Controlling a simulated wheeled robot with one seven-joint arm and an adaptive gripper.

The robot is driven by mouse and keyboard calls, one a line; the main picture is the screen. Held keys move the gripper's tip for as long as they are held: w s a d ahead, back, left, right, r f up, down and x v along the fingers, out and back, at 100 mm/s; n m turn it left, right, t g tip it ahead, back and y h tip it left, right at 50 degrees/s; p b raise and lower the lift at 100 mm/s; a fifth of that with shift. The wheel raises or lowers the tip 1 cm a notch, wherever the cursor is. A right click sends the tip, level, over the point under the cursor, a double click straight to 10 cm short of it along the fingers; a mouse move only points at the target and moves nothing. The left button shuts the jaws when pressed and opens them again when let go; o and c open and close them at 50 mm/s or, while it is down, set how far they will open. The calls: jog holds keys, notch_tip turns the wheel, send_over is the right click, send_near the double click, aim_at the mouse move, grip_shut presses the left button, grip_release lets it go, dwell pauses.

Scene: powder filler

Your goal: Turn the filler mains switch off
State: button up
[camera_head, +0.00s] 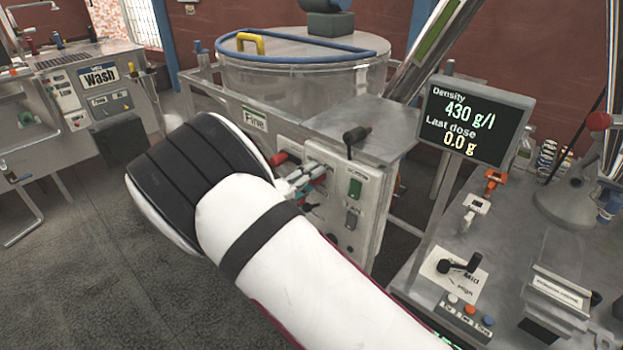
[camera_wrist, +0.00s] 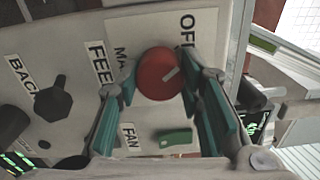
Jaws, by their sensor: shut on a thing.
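The mains switch is a round red knob (camera_wrist: 159,74) with a pale pointer line, on the pale control panel in the wrist view. My gripper (camera_wrist: 160,88) has one finger on each side of the knob and is shut on it. The pointer line slants up and right in that picture, roughly toward the "OFF" label (camera_wrist: 188,32). The "MA…" label beside the knob is partly hidden by it. In the head view my gripper (camera_head: 306,178) is at the front of the filler panel (camera_head: 371,225), and my arm hides much of the panel's left part.
A green rocker switch (camera_wrist: 175,138) by the "FAN" label and a black knob (camera_wrist: 54,99) are near my fingers. The display screen (camera_head: 470,120) reads 430 g/l and 0.0 g. A steel drum (camera_head: 300,80) stands behind.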

jog(key=shift+n, duration=0.5)
jog(key=o, duration=1.2)
jog(key=shift+c, duration=0.2)
jog(key=shift+a, duration=0.1)
jog(key=v, duration=1.1)
jog(key=shift+s+a, duration=0.25)
jog(key=shift+s, duration=0.1)
